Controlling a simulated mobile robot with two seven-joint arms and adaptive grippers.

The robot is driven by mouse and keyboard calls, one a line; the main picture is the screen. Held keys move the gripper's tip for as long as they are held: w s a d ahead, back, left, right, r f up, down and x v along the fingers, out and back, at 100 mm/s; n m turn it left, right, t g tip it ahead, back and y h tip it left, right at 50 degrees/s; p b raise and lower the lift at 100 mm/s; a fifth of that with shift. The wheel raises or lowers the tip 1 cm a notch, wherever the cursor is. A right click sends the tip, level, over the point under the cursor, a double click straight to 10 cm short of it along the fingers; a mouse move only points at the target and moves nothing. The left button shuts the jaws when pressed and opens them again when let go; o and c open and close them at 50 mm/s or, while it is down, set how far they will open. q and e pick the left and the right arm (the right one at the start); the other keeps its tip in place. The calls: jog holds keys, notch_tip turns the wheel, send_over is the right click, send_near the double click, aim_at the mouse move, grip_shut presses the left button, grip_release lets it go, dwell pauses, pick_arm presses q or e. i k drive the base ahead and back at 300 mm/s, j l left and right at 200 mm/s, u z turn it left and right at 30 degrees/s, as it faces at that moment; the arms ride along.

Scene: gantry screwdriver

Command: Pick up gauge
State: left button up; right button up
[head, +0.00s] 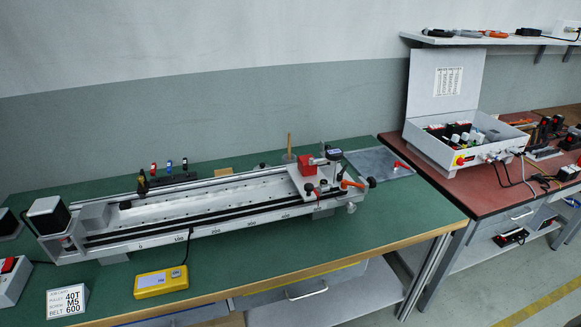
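A yellow box with a small pale display (161,281), which looks like the gauge, lies flat on the green bench top (250,262) near its front edge. A small dark piece at its upper right corner joins a thin black lead that rises toward the rail. A long silver linear gantry (200,205) stands behind it, with a black motor at its left end and a carriage (318,176) with red and orange parts near its right end. Neither of my grippers shows in the head view.
A white label card (67,301) and a box with a red switch (12,278) stand left of the yellow box. Screwdrivers in a black rack (168,177) stand behind the gantry. An open control box (465,140) sits on the red bench. The green top right of the yellow box is clear.

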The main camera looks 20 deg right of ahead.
aim_at(307, 165)
jog(key=j+z, duration=0.6)
jog(key=z, duration=0.15)
